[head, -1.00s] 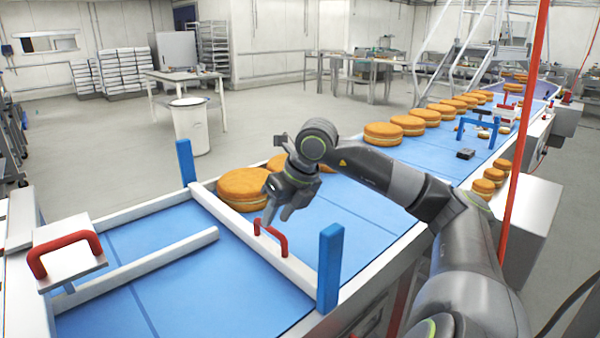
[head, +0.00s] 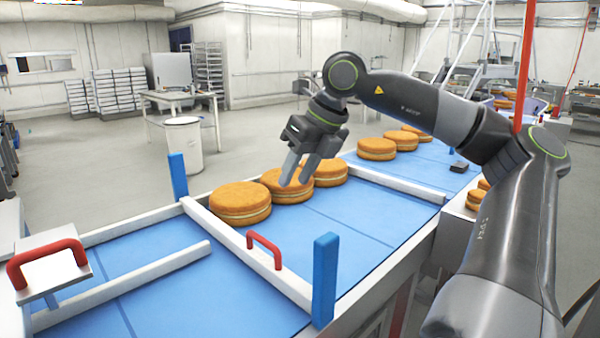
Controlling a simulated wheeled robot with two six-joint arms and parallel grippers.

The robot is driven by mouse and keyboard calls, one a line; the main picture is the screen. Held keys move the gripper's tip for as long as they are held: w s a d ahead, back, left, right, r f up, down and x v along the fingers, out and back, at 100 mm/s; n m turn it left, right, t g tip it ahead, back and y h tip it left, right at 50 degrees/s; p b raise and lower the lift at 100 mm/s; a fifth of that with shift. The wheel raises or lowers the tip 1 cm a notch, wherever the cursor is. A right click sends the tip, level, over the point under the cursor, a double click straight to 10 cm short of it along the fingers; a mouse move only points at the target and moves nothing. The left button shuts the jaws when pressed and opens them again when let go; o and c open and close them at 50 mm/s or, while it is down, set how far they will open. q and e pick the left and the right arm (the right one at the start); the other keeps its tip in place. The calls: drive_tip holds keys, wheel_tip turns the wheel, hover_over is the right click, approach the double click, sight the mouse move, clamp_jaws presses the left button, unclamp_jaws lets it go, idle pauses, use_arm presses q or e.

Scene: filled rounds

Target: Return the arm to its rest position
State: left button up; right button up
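My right arm reaches in from the right, bent high over the blue conveyor (head: 350,212). Its gripper (head: 298,180) points down with its two fingers apart and nothing between them. In the picture, the fingertips overlap the middle one of three near filled rounds (head: 240,203); contact cannot be told. The red handle (head: 264,249) on the white crossbar (head: 222,229) is free, below and left of the gripper. My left gripper is not in view.
Blue posts (head: 325,280) stand at the crossbar's ends. Another white bar (head: 400,186) crosses the belt behind the near rounds, with more rounds (head: 376,149) beyond. A red-handled white block (head: 55,272) is at left. A red pole (head: 526,65) rises at right.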

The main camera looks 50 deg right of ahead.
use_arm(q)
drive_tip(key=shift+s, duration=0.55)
use_arm(e)
drive_tip(key=shift+s+d+r, duration=0.1)
drive_tip(key=shift+s+r, duration=0.05)
drive_tip(key=shift+r, duration=0.2)
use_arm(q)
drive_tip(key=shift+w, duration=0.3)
